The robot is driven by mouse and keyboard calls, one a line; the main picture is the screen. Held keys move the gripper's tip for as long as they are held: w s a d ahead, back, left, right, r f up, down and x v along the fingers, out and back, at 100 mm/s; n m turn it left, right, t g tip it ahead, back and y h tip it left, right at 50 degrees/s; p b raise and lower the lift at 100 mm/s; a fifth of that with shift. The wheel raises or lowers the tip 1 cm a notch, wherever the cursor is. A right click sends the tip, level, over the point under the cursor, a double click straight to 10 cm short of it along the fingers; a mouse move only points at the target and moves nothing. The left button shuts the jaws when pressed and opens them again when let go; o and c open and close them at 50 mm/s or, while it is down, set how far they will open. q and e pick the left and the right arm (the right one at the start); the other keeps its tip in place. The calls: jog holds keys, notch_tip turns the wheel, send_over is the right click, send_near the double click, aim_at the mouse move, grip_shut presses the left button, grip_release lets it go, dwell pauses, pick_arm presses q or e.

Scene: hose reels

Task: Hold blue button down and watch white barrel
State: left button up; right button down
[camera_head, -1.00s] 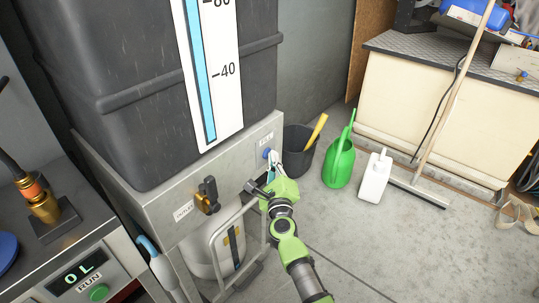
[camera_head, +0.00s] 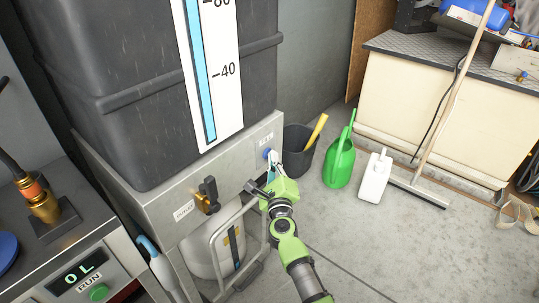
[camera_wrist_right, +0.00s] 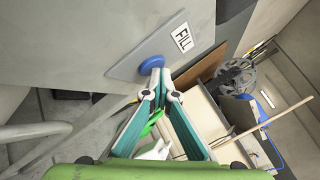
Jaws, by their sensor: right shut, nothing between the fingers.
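The blue button (camera_head: 267,153) sits on the grey metal panel under the large dark tank. In the right wrist view the blue button (camera_wrist_right: 150,64) is a round knob beside a FILL label. My right gripper (camera_head: 273,168) is shut and empty, its fingertips (camera_wrist_right: 159,73) at the button's lower edge. I cannot tell whether they press it. The white barrel (camera_head: 204,264) stands low under the panel, behind a bent metal tube frame. A strip with a dark upper part and blue lower part shows on its front. My left gripper is out of view.
A brass valve (camera_head: 208,194) projects from the panel. The dark tank (camera_head: 120,60) carries a blue level strip. A black bucket (camera_head: 298,160), green watering can (camera_head: 340,163) and white jug (camera_head: 375,177) stand on the floor.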

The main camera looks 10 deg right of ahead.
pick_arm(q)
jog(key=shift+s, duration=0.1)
pick_arm(e)
jog(key=shift+a, duration=0.1)
dwell(0.4)
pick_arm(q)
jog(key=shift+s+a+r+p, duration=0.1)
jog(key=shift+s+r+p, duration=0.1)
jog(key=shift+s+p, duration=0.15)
pick_arm(e)
jog(key=shift+s+d, duration=0.65)
jog(key=shift+s, duration=0.1)
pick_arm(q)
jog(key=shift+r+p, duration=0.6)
pick_arm(e)
jog(key=s+d, duration=0.1)
jog(key=s, duration=0.1)
jog(key=s+d, duration=0.2)
